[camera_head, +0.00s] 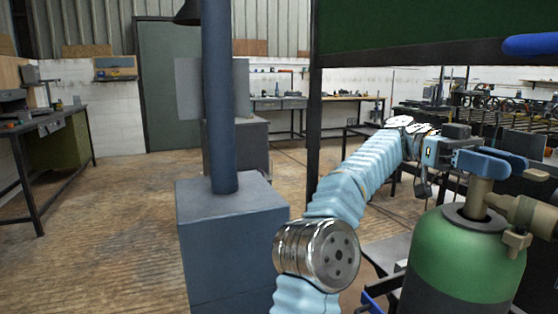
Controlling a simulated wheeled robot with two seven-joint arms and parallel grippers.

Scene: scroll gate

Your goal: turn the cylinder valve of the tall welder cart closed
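The green gas cylinder (466,255) stands upright at the lower right, with a brass-coloured valve (478,198) on its top. My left arm reaches up from the bottom middle to the right.
A brass side fitting (530,212) sticks out right of the valve. A grey box (233,240) with a blue-grey column (217,100) stands left of my arm. A dark post (314,130) and green panel (430,25) are behind. The wooden floor at left is clear.

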